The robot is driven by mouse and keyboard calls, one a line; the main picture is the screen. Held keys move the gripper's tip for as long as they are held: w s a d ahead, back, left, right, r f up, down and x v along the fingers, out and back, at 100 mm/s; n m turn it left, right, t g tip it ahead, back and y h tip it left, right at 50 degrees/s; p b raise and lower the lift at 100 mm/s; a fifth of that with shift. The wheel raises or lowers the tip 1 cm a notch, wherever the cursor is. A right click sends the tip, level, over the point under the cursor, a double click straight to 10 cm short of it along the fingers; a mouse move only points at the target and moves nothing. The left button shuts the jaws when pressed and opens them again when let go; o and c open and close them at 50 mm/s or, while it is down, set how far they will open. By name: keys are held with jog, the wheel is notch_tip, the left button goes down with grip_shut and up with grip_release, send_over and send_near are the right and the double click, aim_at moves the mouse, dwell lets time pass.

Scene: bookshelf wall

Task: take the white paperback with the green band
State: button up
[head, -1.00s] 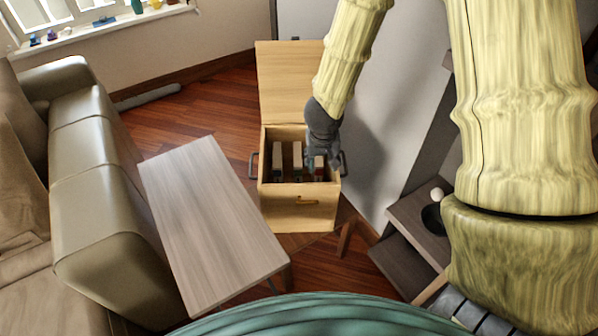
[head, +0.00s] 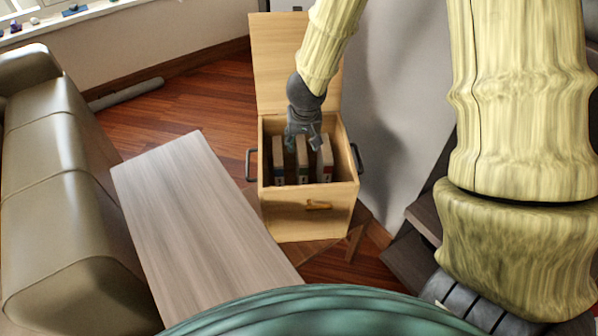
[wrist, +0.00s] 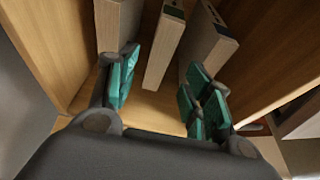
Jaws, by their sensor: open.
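Three pale books stand upright side by side in an open wooden chest (head: 308,222): a left book (head: 278,158), a middle book (head: 303,168) and a right book (head: 325,160) with a red patch low on its face. The middle one seems to have a green patch low down, but it is too small to be sure.
The chest's lid (head: 292,65) stands open behind. A wall (head: 395,120) is close on the right. A grey-brown table (head: 195,205) is at front left, with a sofa (head: 60,215) beyond it. The chest walls closely surround the books.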

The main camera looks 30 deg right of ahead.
aim_at(303, 150)
jog(key=b+x, duration=0.3)
jog(key=x, duration=0.2)
jog(key=shift+d+f, duration=0.2)
jog(key=shift+w+b+x, duration=0.2)
jog(key=shift+b+x, duration=1.35)
jog(key=shift+x, duration=1.2)
jog(key=shift+f, duration=0.2)
grip_shut()
